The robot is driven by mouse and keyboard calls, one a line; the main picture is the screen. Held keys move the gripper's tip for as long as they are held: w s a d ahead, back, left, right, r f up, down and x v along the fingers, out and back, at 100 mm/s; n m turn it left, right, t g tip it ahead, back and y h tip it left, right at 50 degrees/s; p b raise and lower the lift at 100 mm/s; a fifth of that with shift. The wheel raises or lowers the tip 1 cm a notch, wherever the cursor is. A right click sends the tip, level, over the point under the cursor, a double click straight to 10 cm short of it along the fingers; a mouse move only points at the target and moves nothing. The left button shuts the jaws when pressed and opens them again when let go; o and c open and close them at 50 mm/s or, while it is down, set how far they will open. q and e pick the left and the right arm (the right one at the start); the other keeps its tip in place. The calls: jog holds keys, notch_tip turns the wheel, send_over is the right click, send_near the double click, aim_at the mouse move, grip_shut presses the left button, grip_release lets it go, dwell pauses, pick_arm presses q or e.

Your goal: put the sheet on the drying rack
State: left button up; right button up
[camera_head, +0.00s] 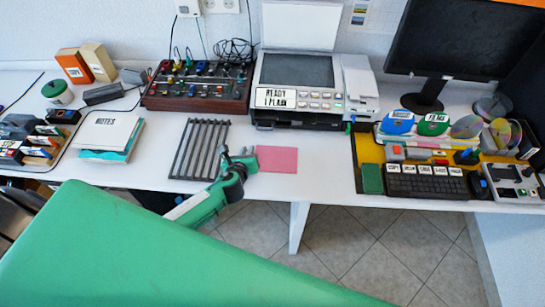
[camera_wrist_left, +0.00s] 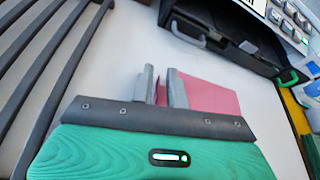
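The pink sheet (camera_head: 277,159) lies flat on the white table, just right of my left gripper (camera_head: 238,154). It also shows in the left wrist view (camera_wrist_left: 210,95), partly hidden behind one finger. The dark slatted drying rack (camera_head: 198,148) lies on the table to the left of the gripper, and its slats fill the left side of the left wrist view (camera_wrist_left: 70,80). In the left wrist view my left gripper (camera_wrist_left: 161,88) has its two grey fingers a little apart, with the sheet's left edge visible between them. It does not grip the sheet. My right gripper is not in view.
A printer (camera_head: 312,90) stands behind the sheet and a mixer-like box (camera_head: 195,90) behind the rack. Notebooks (camera_head: 108,133) lie left of the rack. A keyboard (camera_head: 427,183) and yellow mat (camera_head: 369,153) are at the right. The table's front edge is close below the sheet.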

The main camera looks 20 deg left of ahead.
pick_arm(q)
jog(key=shift+x, duration=0.9)
grip_shut()
notch_tip(320, 180, up, 20)
jog(key=p, duration=0.1)
jog(key=s+d+r+m+h, duration=0.1)
jog(key=s+d+r, duration=0.1)
jog(key=s+d, duration=0.2)
jog(key=s+d+r+m+h, duration=0.1)
jog(key=s+d, duration=0.3)
jog(key=s, duration=0.6)
jog(key=shift+r, duration=0.55)
